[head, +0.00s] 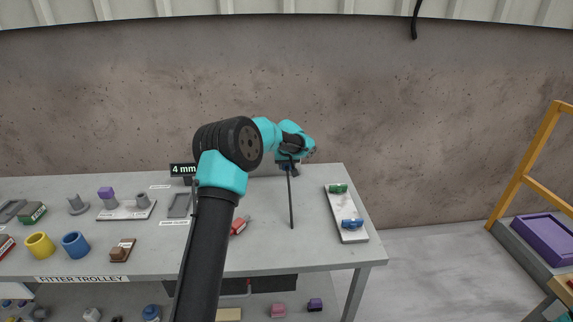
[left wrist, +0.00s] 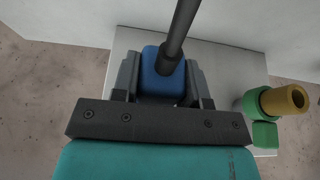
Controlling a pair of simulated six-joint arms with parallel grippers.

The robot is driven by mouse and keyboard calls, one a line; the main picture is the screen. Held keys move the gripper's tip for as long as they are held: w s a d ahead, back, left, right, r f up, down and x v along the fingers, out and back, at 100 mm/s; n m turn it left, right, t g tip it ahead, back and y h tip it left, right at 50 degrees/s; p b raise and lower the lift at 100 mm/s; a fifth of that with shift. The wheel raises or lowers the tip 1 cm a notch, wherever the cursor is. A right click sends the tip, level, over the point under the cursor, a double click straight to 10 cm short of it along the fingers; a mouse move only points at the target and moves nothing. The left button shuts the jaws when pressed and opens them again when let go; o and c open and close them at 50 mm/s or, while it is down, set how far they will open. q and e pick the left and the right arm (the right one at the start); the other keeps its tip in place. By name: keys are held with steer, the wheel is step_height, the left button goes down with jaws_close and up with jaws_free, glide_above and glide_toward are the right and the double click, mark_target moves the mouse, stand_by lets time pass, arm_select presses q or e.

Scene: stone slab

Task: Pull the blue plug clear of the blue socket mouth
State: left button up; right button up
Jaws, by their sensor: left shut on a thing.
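My left gripper (head: 288,162) is at the back of the table, right of its middle. In the left wrist view its two jaws (left wrist: 160,75) are shut on the sides of a blue plug (left wrist: 152,82). A dark rod-like cable (left wrist: 183,30) runs from the plug; in the head view it hangs in front of the gripper (head: 291,205). No blue socket mouth shows clearly at the plug; the gripper and plug hide what lies behind. Whether the plug is in a socket I cannot tell. My right gripper is in neither view.
Beside the jaws are a green block (left wrist: 264,134) and a brass-coloured cylinder (left wrist: 285,99). A white board (head: 345,207) at right carries a green (head: 338,188) and a blue fitting (head: 352,224). A red tool (head: 239,227) lies near my left arm. Cups and parts fill the table's left.

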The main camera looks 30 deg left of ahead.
mark_target(287, 168)
arm_select(q)
steer(key=shift+s+d, duration=0.5)
steer(key=shift+s, duration=0.2)
steer(key=shift+s+d, duration=0.5)
steer(key=shift+s, duration=0.2)
steer(key=s+d+r, duration=0.1)
steer(key=s+r, duration=0.1)
steer(key=r, duration=0.1)
steer(key=shift+s+d, duration=0.2)
steer(key=shift+d, duration=0.15)
stand_by(0.4)
steer(key=s+d+f+m+h, duration=0.1)
steer(key=s+d+m, duration=0.2)
steer(key=d, duration=0.4)
steer(key=s+d+f+m+h, duration=0.1)
steer(key=s+d+m, duration=0.3)
steer(key=d, duration=0.4)
steer(key=s+d+f+m+h, duration=0.2)
steer(key=s+d+f+m, duration=0.1)
steer(key=s+d, duration=0.3)
steer(key=shift+d+t, duration=0.4)
steer(key=shift+d, duration=0.6)
